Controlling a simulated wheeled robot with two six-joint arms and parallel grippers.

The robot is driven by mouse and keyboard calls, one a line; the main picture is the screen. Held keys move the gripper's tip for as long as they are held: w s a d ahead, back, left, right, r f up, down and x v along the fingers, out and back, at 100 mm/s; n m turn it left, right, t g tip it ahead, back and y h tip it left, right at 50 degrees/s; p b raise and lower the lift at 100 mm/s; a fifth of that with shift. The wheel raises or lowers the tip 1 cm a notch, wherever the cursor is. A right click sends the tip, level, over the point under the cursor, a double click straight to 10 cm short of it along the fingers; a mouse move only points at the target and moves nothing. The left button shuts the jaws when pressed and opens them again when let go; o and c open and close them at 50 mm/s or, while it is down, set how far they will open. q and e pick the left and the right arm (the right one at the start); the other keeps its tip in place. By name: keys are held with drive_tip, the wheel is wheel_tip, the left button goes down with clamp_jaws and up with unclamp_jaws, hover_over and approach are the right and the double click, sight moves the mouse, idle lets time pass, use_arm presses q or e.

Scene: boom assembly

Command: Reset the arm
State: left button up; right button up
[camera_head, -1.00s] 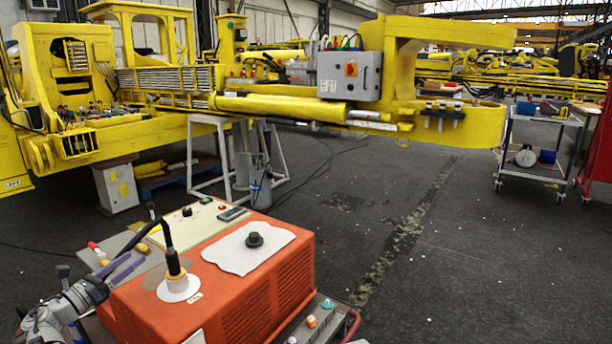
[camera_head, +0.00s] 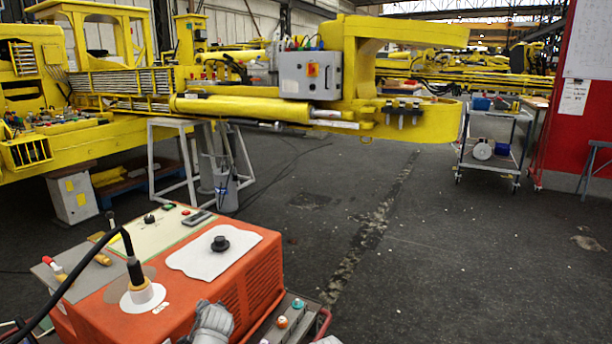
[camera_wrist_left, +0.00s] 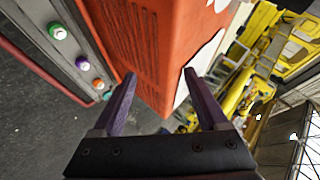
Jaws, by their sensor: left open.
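My left gripper (camera_wrist_left: 160,74) shows in the left wrist view with its two purple fingers spread apart and nothing held between them. The side of an orange box (camera_wrist_left: 150,45) lies beyond the fingers; I cannot tell how close it is. In the head view a grey part of my left arm (camera_head: 212,322) shows at the bottom edge, in front of the orange box (camera_head: 245,285). The fingers are out of sight there. My right gripper is in no view.
A control strip with coloured buttons (camera_head: 283,322) runs along the box's right side. A black cable plugs into the box top. A large yellow boom (camera_head: 240,108) on grey stands (camera_head: 155,165) is behind. A trolley (camera_head: 490,150) and red panel (camera_head: 590,85) stand right. Dark floor between is clear.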

use_arm(q)
drive_tip(key=s+d+f+n+g+h, duration=0.2)
drive_tip(key=s+d+f+g, duration=0.25)
drive_tip(key=s+d, duration=0.6)
drive_tip(key=s+d+f+n+g+h, duration=0.1)
drive_tip(key=s+d+f+g, duration=0.35)
drive_tip(key=s+d, duration=0.65)
wheel_tip(320, 180, up, 16)
drive_tip(key=s+a+p, duration=0.1)
drive_tip(key=s+p, duration=0.1)
drive_tip(key=p, duration=1.4)
drive_tip(key=shift+r+g, duration=0.25)
drive_tip(key=shift+g, duration=0.15)
drive_tip(key=shift+c, duration=0.3)
